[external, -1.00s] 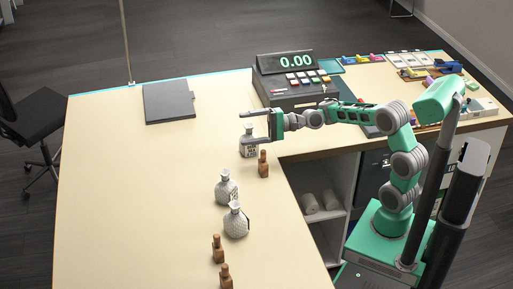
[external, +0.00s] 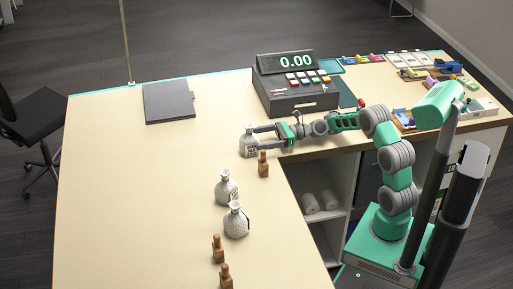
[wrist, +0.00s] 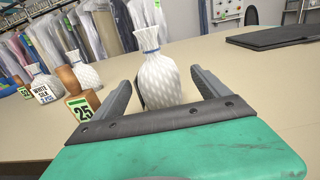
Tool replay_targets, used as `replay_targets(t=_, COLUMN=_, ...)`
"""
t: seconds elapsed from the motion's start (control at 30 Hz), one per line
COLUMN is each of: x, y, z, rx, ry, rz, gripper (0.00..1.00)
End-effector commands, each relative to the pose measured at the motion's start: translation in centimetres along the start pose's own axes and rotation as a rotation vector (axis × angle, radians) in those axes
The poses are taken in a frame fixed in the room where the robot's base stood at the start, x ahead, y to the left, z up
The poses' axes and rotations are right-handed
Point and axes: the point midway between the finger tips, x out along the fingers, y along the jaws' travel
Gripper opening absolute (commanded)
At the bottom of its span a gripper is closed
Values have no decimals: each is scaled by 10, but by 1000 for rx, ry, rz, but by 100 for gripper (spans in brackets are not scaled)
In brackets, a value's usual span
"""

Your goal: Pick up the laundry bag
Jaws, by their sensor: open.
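A white, quilted-looking laundry bag with a blue tie at its neck stands upright between my open fingers in the wrist view (wrist: 161,82). In the external view this bag (external: 247,143) stands on the counter's inner corner, at the tips of my gripper (external: 256,138). My gripper is low over the counter, its fingers on either side of the bag; I cannot tell whether they touch it. Two similar white bags stand nearer the camera, one (external: 226,188) behind the other (external: 236,222). In the wrist view they show at left, one with a "WHITE SILK" tag (wrist: 43,93).
A wooden bottle-shaped piece (external: 263,165) stands close beside my gripper; a green-edged "25" card (wrist: 82,111) shows near it. Two more wooden pieces stand at the front. A cash register (external: 295,98) is behind my gripper. A dark flat folder (external: 169,102) lies at back left. The counter's left side is clear.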

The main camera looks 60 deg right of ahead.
Motion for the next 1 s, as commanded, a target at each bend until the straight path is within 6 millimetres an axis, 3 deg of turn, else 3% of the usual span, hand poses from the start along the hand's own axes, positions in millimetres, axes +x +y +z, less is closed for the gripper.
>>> replay_targets(t=0.43, x=70, y=4, z=0, rx=-3, ry=0, rz=3, gripper=85)
replay_targets(t=0.67, x=73, y=2, z=0, rx=-2, ry=0, rz=0, gripper=85)
replay_targets(t=1.0, x=72, y=3, z=0, rx=-2, ry=0, rz=0, gripper=59)
